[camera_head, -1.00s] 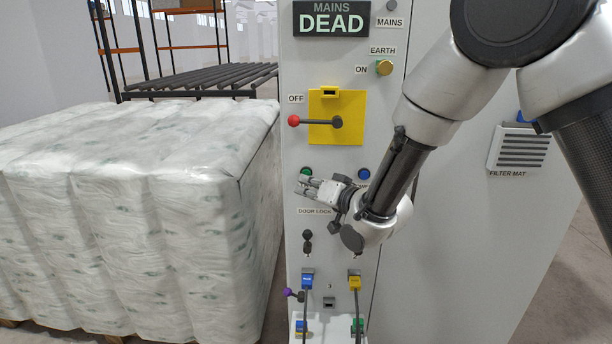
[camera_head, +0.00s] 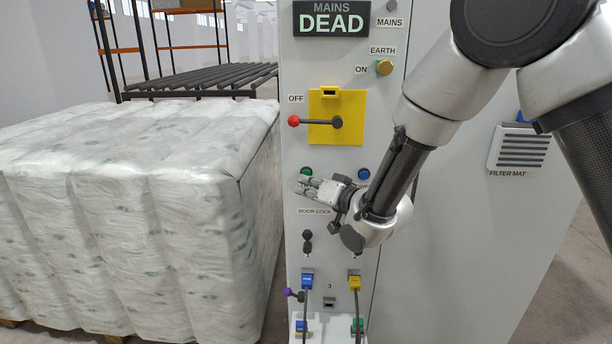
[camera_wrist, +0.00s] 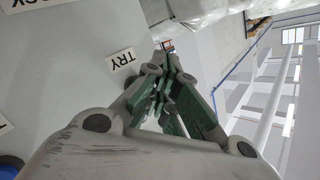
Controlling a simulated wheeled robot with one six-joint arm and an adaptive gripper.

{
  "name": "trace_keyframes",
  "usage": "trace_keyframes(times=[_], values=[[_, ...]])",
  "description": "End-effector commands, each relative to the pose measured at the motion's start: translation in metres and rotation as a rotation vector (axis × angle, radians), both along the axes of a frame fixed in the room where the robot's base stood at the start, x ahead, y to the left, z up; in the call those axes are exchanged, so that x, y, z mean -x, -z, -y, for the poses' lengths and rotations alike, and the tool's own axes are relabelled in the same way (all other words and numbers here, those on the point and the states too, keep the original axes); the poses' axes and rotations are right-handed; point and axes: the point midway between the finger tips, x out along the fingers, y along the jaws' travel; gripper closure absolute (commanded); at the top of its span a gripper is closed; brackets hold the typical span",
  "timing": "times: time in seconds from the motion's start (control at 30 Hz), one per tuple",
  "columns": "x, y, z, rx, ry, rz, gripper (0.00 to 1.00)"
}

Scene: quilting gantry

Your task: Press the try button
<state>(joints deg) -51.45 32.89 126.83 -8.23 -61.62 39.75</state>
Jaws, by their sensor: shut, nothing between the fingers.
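A green button (camera_head: 306,171) is on the grey cabinet front, and a blue button (camera_head: 364,173) is to its right. A white TRY label (camera_wrist: 121,59) shows in the wrist view beside my fingers; in the head view my gripper covers that area. I take the green button to be the try button, but the label's link to it is hidden. My gripper (camera_head: 302,186) is shut and empty, its fingertips just below the green button in the picture. I cannot tell whether they touch the panel. The shut fingers also show in the wrist view (camera_wrist: 168,50).
The DOOR LOCK label (camera_head: 314,211) and a key switch (camera_head: 307,236) are below my gripper. A red-knobbed lever on a yellow plate (camera_head: 345,107) is above. The display (camera_head: 331,20) reads MAINS DEAD. A wrapped stack (camera_head: 130,220) stands close on the left.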

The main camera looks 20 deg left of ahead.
Motion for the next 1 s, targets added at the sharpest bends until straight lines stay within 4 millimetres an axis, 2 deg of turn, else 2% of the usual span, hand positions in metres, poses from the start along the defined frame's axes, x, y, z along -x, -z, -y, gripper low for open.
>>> trace_keyframes(times=[1.0], values=[[-0.0091,-0.0002,-0.0021,0.000,0.000,0.000,1.00]])
